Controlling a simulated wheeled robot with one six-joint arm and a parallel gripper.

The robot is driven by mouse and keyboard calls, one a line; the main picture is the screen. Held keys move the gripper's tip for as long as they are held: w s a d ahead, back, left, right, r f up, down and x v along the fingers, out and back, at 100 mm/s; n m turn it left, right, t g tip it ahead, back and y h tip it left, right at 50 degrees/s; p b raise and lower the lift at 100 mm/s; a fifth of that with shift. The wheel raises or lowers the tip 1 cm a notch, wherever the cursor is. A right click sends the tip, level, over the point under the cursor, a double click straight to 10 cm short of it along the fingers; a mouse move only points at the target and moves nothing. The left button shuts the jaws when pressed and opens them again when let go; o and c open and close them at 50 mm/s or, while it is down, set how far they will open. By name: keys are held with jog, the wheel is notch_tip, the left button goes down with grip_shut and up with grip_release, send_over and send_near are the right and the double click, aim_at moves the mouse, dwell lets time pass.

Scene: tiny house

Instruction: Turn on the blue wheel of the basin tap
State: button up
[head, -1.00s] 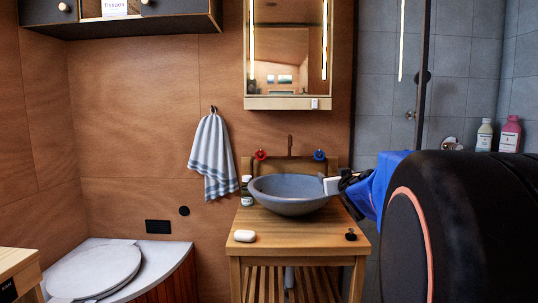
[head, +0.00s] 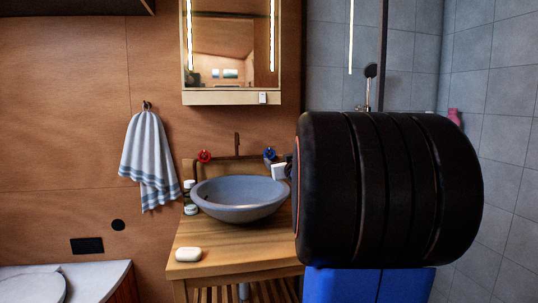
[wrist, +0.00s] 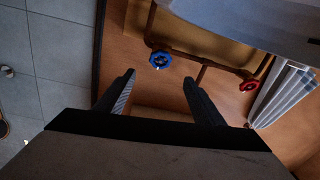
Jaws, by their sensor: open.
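The blue wheel (head: 270,154) is on the wall pipe behind the grey basin (head: 240,212), right of the spout (head: 237,145). In the wrist view the blue wheel (wrist: 160,60) appears just beyond the fingertips, between their lines. My gripper (wrist: 159,82) is open and empty, with a visible gap between it and the wheel. In the head view my gripper (head: 279,171) shows only partly, at the basin's right rim just below the blue wheel; my dark arm hides the rest. The red wheel (head: 204,156) is left of the spout; it also shows in the wrist view (wrist: 249,86).
The basin stands on a wooden washstand (head: 225,255) with soap (head: 188,254) at its front left and small containers (head: 190,209) beside the basin. A striped towel (head: 149,160) hangs left. A mirror cabinet (head: 224,97) is above. A tiled shower wall (head: 483,130) is right.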

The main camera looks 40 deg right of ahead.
aim_at(269, 153)
jog(key=x, duration=1.3)
jog(key=shift+w, duration=0.25)
jog(key=c, duration=1)
